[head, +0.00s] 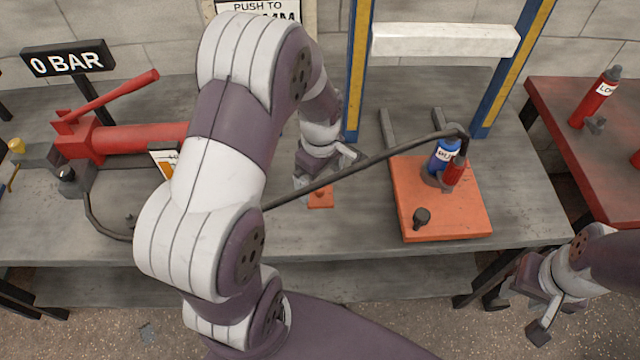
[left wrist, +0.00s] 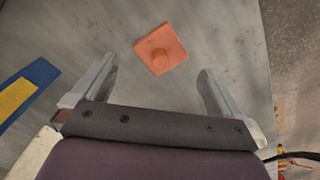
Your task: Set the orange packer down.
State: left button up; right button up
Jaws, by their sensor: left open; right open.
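The orange packer (head: 321,197), a small square plate with a round knob, lies flat on the grey bench. In the left wrist view the packer (left wrist: 172,54) is ahead of the left fingertips, clear of both fingers. My left gripper (head: 326,170) is open and empty, pointing down above the bench close to the packer; its two fingers also show in the left wrist view (left wrist: 158,76). My left arm covers part of the bench in the head view. My right gripper (head: 520,310) is open and empty, off the bench's front edge at the lower right.
A blue and yellow frame (head: 357,70) with a white crossbar (head: 445,40) stands behind. A larger orange plate (head: 450,220) carries a blue and red cylinder (head: 445,158) with a black hose. A red hand pump (head: 130,138) is at left, a red table (head: 560,100) at right.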

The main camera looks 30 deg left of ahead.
aim_at(320, 188)
pick_arm(q)
notch_tip(320, 188, up, 7)
jog(key=s+d+r+m+t, duration=0.1)
jog(key=s+d+m, duration=0.5)
jog(key=m, duration=0.9)
jog(key=s, duration=0.2)
jog(key=shift+s+m+p, duration=0.3)
jog(key=shift+s+p, duration=0.1)
jog(key=shift+r, duration=0.1)
jog(key=shift+c, duration=0.3)
